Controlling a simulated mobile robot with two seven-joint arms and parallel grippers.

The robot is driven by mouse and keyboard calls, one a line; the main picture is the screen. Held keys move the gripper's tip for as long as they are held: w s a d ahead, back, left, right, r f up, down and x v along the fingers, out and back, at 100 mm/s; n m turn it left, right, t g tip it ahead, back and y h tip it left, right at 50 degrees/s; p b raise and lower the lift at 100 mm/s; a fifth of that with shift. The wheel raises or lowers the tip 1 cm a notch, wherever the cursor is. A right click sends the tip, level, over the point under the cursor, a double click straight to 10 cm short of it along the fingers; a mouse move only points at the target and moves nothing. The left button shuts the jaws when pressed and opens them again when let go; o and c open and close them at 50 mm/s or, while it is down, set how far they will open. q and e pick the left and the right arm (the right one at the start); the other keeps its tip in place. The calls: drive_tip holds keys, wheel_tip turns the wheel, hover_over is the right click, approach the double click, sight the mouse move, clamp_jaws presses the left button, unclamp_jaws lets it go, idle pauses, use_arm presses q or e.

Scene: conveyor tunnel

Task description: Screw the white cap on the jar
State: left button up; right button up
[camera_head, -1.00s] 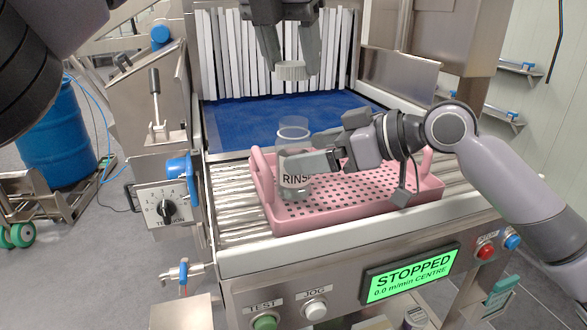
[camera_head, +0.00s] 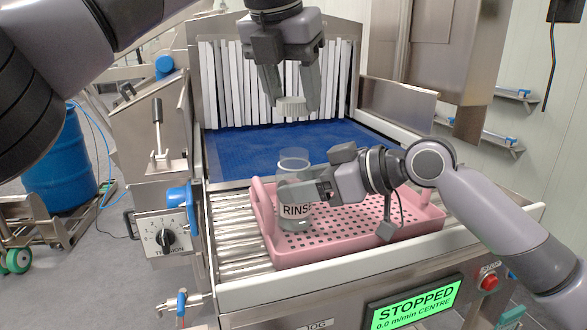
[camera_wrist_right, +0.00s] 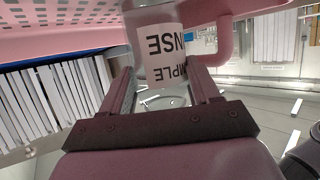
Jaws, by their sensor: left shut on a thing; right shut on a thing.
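The white cap (camera_head: 291,106) is held between the fingertips of my left gripper (camera_head: 291,98). It hangs above the jar with a clear gap between them. The clear jar (camera_head: 293,166) is upright, open at the top, with a white label reading "RINSE" in the head view. My right gripper (camera_head: 312,194) is shut on the jar from the right side, at label height. In the right wrist view the jar (camera_wrist_right: 151,25) shows upside down between the two fingers (camera_wrist_right: 163,92). The jar's base is at the left part of the pink tray; whether it touches the floor is unclear.
The pink perforated tray (camera_head: 350,222) with raised handles sits on the conveyor rollers (camera_head: 236,225). Behind it lie a blue belt (camera_head: 250,153) and a white strip curtain (camera_head: 222,85). A green display (camera_head: 418,304) in front reads "STOPPED".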

sight(288, 104)
use_arm(q)
drive_tip(key=shift+f, duration=2.2)
drive_tip(key=shift+f, duration=0.9)
drive_tip(key=shift+f, duration=0.55)
use_arm(e)
clamp_jaws()
use_arm(q)
drive_tip(key=m+g+h, duration=0.1)
drive_tip(key=m, duration=0.4)
drive_tip(key=m+g+h, duration=0.1)
drive_tip(key=m+g, duration=0.1)
drive_tip(key=m, duration=0.2)
drive_tip(key=shift+w+a+m, duration=0.15)
drive_tip(key=shift+m, duration=0.25)
drive_tip(key=o, duration=1)
